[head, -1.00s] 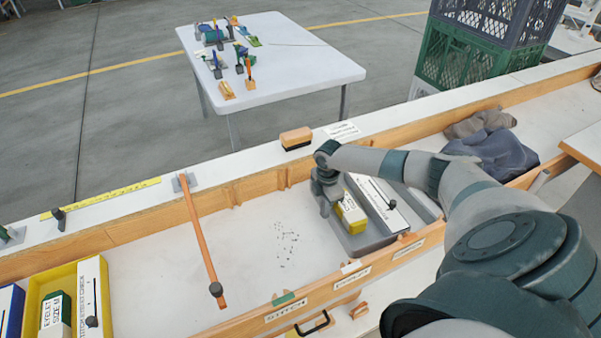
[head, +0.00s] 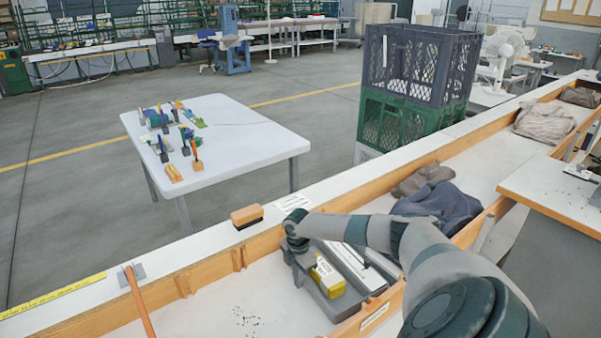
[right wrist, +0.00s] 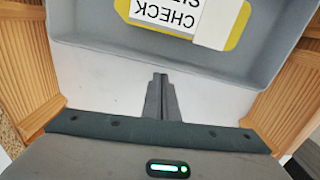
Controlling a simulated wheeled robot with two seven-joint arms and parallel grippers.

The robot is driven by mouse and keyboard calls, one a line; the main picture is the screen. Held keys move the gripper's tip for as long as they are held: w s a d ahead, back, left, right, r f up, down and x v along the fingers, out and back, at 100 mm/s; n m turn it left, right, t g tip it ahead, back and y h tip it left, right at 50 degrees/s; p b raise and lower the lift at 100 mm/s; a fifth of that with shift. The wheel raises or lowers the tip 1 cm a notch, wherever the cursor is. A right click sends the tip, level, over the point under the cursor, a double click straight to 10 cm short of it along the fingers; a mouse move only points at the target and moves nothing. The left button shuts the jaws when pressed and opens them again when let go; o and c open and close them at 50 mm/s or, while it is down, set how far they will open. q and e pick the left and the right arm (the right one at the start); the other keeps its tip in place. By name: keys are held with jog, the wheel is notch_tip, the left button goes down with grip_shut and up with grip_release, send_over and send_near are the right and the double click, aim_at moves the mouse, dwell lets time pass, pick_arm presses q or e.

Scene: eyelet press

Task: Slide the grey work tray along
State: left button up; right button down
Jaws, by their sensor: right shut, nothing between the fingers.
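The grey work tray (head: 337,311) lies in the wood-sided channel in the head view. My left gripper is out of view.
Wooden rails (head: 205,276) border the channel. A brush (head: 247,216) sits on the far ledge. An orange bar (head: 139,302) is at the left. Grey cloths (head: 437,204) lie in the channel beyond the tray. Dark specks (head: 247,318) mark the bare floor left of it.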

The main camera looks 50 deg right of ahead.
jog(key=a, duration=0.1)
jog(key=p, duration=0.1)
jog(key=a, duration=0.1)
jog(key=shift+w+a+r+p, duration=0.3)
jog(key=shift+a, duration=0.05)
notch_tip(320, 180, up, 10)
jog(key=b, duration=0.3)
jog(key=shift+f, duration=0.25)
